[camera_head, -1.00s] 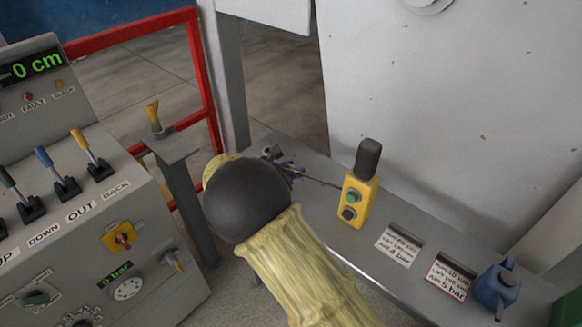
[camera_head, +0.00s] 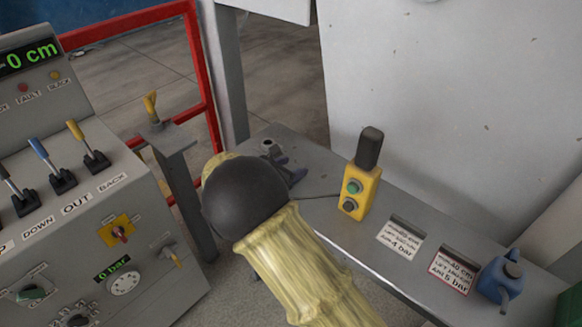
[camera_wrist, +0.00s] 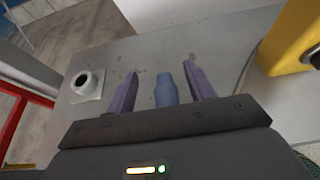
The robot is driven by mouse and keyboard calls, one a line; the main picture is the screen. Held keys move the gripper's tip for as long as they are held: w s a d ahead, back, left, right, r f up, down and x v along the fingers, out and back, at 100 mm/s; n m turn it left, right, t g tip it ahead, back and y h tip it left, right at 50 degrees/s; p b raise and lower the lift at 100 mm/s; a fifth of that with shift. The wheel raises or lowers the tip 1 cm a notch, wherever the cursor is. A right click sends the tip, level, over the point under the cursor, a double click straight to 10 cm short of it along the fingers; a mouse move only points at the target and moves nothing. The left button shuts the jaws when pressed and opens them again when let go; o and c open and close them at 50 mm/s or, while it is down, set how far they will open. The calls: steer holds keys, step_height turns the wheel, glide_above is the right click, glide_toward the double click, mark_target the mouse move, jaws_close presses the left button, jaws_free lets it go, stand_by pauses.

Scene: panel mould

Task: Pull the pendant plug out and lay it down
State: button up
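The blue-grey plug (camera_wrist: 166,90) lies on the grey bench top in the wrist view, between my two purple fingers, with a gap on either side. My gripper (camera_wrist: 163,82) is open around it, close to the bench. In the head view my gripper (camera_head: 292,175) is partly behind my dark wrist, and the plug cannot be made out. The socket (camera_wrist: 88,84) stands empty on its plate to the left of the fingers; it also shows in the head view (camera_head: 267,145). The yellow pendant (camera_head: 360,187), with two buttons and a dark top, stands upright to the right.
A thin dark cable (camera_head: 318,196) runs along the bench to the pendant. Two label cards (camera_head: 400,240) and a blue can (camera_head: 500,278) are on the bench farther right. A lever console (camera_head: 85,215) stands at left, and a red frame (camera_head: 205,75) behind it.

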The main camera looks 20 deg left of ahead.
stand_by(0.3)
steer(key=b+v, duration=0.1)
steer(key=v, duration=1.6)
steer(key=shift+s+a, duration=0.2)
steer(key=shift+w, duration=0.15)
